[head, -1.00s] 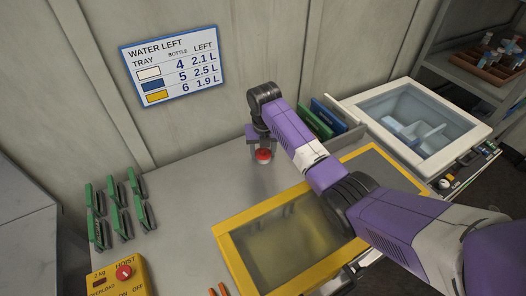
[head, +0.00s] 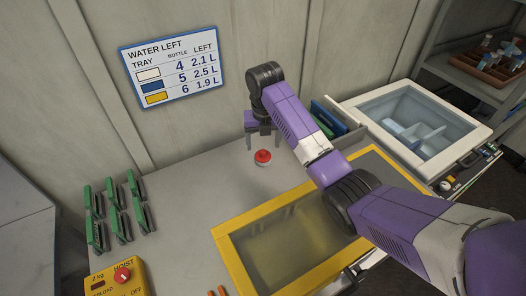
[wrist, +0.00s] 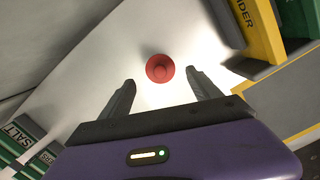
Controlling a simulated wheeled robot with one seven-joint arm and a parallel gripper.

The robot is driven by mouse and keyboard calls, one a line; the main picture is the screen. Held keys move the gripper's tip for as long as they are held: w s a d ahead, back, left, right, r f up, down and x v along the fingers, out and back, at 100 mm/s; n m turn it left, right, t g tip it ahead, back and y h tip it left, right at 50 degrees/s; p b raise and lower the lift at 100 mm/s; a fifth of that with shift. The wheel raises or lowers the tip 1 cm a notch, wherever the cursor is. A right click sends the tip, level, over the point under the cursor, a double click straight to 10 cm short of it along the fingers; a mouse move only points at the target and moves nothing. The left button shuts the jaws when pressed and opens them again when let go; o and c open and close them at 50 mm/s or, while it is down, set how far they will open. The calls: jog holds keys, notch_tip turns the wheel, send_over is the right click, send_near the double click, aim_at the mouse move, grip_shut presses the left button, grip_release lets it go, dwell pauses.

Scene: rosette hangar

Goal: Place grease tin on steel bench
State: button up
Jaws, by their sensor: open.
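My gripper (head: 262,140) is open and empty, above and behind the tin in the head view. Its two fingers also show in the wrist view (wrist: 158,88), one to each side of the tin and apart from it.
A yellow-framed clear-topped tray (head: 230,258) lies right of the bench's front. A white-framed bin (head: 480,130) stands at the right. Green clips (head: 115,210) and a yellow hoist control box (head: 118,280) are at the left. Green and blue binders (head: 328,116) stand behind my arm.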

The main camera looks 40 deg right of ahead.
aim_at(264, 158)
jog(key=r, duration=0.5)
jog(key=shift+s+a+r, duration=0.2)
jog(key=shift+s+r, duration=0.05)
jog(key=shift+r, duration=0.05)
